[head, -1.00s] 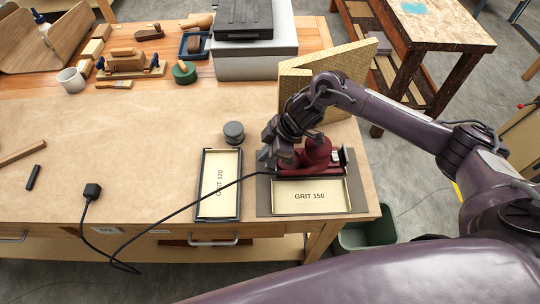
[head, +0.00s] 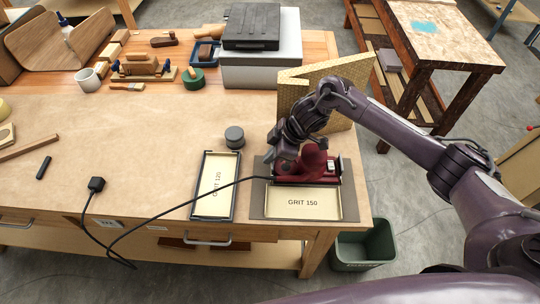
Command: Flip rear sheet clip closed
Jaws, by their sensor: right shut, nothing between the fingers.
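A dark red sander (head: 313,164) stands on a grey mat (head: 257,201) near the bench's front right corner, at the back edge of the GRIT 150 tray. Its black cord runs off to the left. My right gripper (head: 283,168) is shut and empty at the sander's left side, low down by its base. I cannot tell whether it touches the sander. The rear sheet clip is too small to make out and may be hidden by the gripper. My left gripper is not in view.
The GRIT 150 tray (head: 303,203) lies in front of the sander, and the GRIT 120 tray (head: 217,185) lies left of it. A grey round puck (head: 234,137) stands behind. A bent yellow panel (head: 335,88) rises behind my right arm. The middle of the bench is clear.

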